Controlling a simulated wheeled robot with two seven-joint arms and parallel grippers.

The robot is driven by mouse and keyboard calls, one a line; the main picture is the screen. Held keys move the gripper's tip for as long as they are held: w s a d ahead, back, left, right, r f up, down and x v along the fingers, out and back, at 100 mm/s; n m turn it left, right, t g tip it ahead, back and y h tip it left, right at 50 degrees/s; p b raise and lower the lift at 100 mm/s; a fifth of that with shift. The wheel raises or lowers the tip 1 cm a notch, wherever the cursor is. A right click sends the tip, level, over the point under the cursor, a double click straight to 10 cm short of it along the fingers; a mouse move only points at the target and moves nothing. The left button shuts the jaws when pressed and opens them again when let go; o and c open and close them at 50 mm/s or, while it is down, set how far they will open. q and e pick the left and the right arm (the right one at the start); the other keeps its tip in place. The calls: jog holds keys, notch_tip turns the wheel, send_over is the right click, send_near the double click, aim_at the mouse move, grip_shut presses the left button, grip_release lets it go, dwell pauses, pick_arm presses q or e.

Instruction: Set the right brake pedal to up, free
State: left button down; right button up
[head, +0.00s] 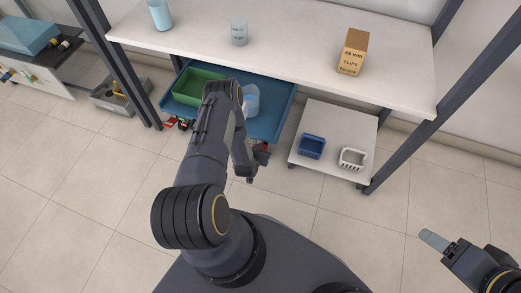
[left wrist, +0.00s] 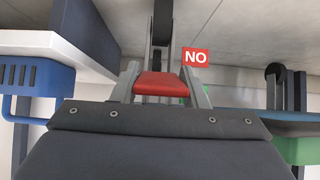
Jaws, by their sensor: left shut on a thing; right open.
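The right brake pedal (left wrist: 161,84) is a red bar between the two fingers of my left gripper (left wrist: 162,88) in the left wrist view, which is upside down. The left gripper is shut on it. Beside it is a red plate (left wrist: 195,57) reading "NO" as pictured, "ON" turned upright; a green patch is mostly hidden behind a finger. In the head view my left gripper (head: 250,170) is at the cart's front right corner, with a bit of red beside it. The pedal's tilt is hard to judge. My right gripper (head: 442,246) is open, away over the floor.
The blue cart (head: 265,128) holds a green bin (head: 190,88) and a clear cup (head: 251,100). Red parts (head: 171,123) show at its left front. A low white table (head: 343,119) with blue (head: 311,146) and white baskets stands close on the right. The front floor is clear.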

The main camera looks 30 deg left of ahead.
pick_arm(q)
jog(key=c, duration=0.8)
grip_release()
jog(key=shift+c, duration=0.2)
jog(key=p+v, duration=0.3)
jog(key=v, duration=0.4)
jog(key=shift+s+r, duration=0.25)
jog(key=shift+s, duration=0.05)
